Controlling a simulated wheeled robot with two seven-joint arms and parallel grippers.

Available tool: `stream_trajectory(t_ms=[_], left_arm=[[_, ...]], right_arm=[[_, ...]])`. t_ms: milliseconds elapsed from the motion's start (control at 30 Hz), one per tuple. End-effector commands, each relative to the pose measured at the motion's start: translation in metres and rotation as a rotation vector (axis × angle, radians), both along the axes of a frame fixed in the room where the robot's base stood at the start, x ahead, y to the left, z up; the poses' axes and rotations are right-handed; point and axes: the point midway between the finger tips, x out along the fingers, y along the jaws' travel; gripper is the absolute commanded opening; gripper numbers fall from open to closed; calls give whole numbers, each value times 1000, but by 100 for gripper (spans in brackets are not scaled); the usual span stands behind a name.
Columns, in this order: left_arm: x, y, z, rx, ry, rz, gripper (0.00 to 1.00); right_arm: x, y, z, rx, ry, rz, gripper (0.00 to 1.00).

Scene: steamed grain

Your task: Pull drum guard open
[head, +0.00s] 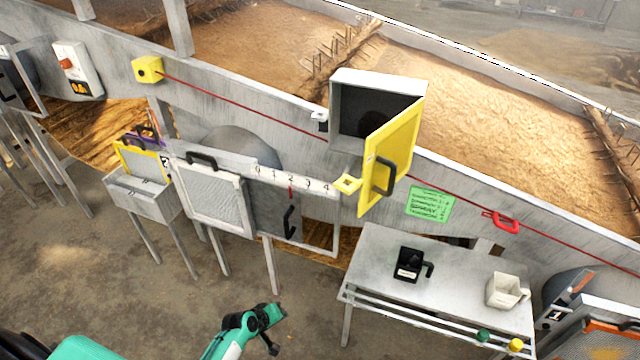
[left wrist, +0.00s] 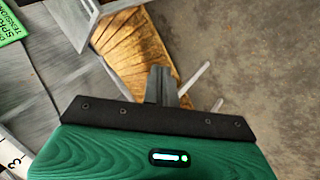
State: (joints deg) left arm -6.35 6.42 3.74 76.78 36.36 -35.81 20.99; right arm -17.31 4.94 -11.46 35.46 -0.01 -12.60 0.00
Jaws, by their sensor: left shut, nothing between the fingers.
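A grey mesh guard panel (head: 212,203) with a black handle (head: 202,160) hangs on the machine's grey side, left of centre in the head view. A white scale strip (head: 290,180) marked with numbers runs right from its top. Right of the panel is a framed opening with a dark curved drum surface and a black hooked handle (head: 289,222). My left gripper (head: 272,318) is below and in front of the panel, apart from it, over the floor. In the left wrist view its fingers (left wrist: 161,84) are together and empty. My right gripper is not in view.
A yellow door (head: 388,158) stands open on a grey box. A small box on legs (head: 142,195) stands left. Floor between is clear.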

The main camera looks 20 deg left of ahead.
Motion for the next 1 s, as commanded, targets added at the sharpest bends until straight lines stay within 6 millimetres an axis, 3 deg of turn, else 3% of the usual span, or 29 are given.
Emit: stream_trajectory(t_ms=[33, 100, 167, 200, 300, 400, 500, 600, 700, 867, 1000], left_arm=[[31, 4, 42, -74, -68, 39, 0], [63, 8, 102, -190, -147, 79, 0], [83, 11, 157, -291, -216, 96, 0], [93, 12, 194, -354, -260, 98, 0], [103, 12, 285, -502, -365, 79, 0], [98, 10, 361, -619, -446, 31, 0], [86, 6, 414, -694, -500, -19, 0], [75, 2, 444, -736, -530, -56, 0], [72, 0, 457, -754, -539, -72, 0], [84, -9, 461, -757, -541, -73, 0], [107, -26, 462, -759, -540, -72, 0]], right_arm=[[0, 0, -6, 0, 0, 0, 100], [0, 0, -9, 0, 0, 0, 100], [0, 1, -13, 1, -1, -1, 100], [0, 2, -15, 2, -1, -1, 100], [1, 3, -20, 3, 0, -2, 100], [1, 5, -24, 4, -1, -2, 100], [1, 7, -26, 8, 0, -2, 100], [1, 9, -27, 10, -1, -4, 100], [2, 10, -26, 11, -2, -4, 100], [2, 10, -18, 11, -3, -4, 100], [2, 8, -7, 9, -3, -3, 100]])
